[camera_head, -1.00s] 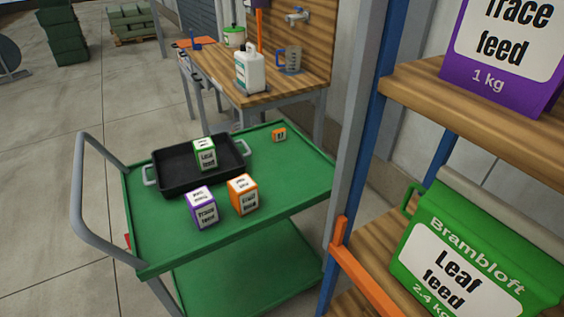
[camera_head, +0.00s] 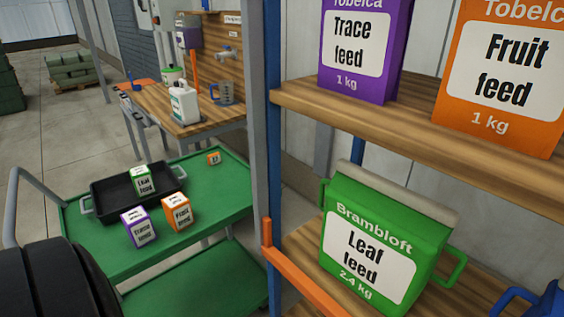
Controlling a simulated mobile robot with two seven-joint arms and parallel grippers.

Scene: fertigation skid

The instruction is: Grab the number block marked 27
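A small orange block (camera_head: 214,159) sits on the green cart top (camera_head: 225,190), near its far right corner. It carries a pale label with dark marks, too small to read for certain. It stands alone, with bare green surface around it. Neither of my grippers shows, so I cannot tell their state. A dark ribbed part at the lower left looks like part of my own arm.
A black tray (camera_head: 107,212) on the cart holds a green-white Leaf feed box (camera_head: 142,181). A purple box (camera_head: 138,229) and an orange box (camera_head: 177,212) stand in front. A shelf rack with a blue post (camera_head: 273,150) stands right of the cart.

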